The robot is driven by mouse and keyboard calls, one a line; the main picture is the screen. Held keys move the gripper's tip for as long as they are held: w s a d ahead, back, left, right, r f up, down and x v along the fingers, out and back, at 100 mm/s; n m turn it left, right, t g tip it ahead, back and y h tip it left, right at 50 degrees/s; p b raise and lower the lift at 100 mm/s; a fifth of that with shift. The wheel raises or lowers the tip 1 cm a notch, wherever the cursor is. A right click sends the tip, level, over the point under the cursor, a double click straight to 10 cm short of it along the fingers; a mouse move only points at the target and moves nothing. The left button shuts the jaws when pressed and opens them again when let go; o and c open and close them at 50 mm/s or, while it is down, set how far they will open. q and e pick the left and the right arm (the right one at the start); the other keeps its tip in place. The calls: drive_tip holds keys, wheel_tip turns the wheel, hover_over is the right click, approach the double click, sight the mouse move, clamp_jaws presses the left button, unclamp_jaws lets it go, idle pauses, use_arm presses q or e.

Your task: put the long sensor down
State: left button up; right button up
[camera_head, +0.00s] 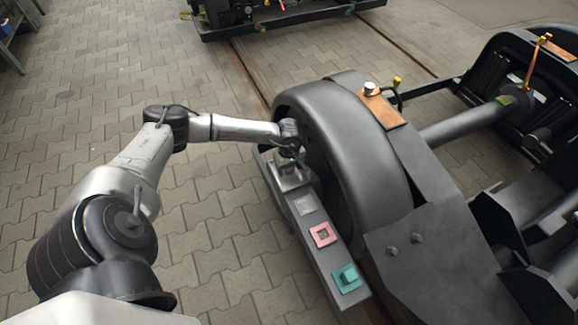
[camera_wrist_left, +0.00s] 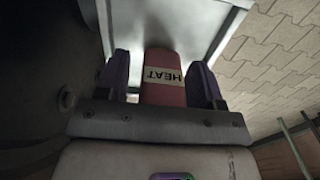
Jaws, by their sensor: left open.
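In the left wrist view a red block or cylinder labelled "HEAT" (camera_wrist_left: 165,92) stands between the two dark fingers of my left gripper (camera_wrist_left: 161,66). The fingers are open, with a gap on at least one side of it. I cannot tell if this is the long sensor, as its length is foreshortened. Its far end meets a grey metal surface (camera_wrist_left: 172,22). In the head view my left gripper (camera_head: 291,174) is low over the far end of a narrow grey tray (camera_head: 318,262) beside the large dark wheel. The held area is hidden there. My right gripper is not in view.
The dark wheel (camera_head: 345,150) of the bogie stands close on the right. An orange plate (camera_head: 383,108) lies on top. Paved floor is clear at left.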

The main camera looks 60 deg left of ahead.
use_arm(q)
drive_tip(key=shift+r, duration=0.1)
drive_tip(key=shift+r+p, duration=0.3)
drive_tip(key=shift+r, duration=0.1)
wheel_tip(320, 180, up, 10)
drive_tip(key=p, duration=0.4)
drive_tip(key=shift+f, duration=0.15)
drive_tip(key=shift+r+p, duration=0.45)
drive_tip(key=shift+r, duration=0.35)
drive_tip(key=shift+d, duration=0.1)
